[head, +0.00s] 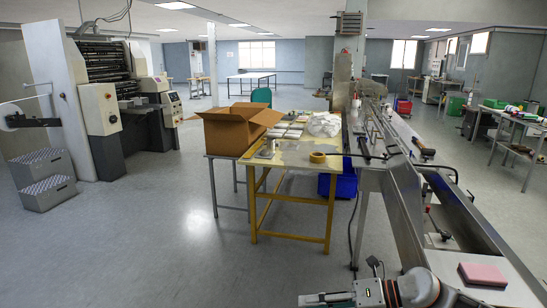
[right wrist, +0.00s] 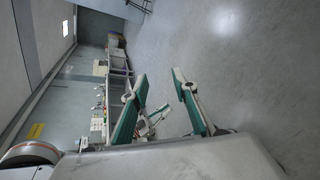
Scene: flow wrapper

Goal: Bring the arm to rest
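My right gripper (head: 315,299) shows at the bottom edge of the head view, in front of the near end of the flow wrapper (head: 408,190). Its fingers point left, over the floor. In the right wrist view, the two green-padded fingers (right wrist: 160,76) stand apart with nothing between them, so the gripper is open and empty. The rest of my right arm is mostly cut off by the lower frame edge.
A pink block (head: 483,273) lies on the wrapper's near plate. A yellow-framed table (head: 288,169) with a tape roll (head: 317,157) stands left of the wrapper, beside an open cardboard box (head: 235,130). A blue bin (head: 340,184) is below.

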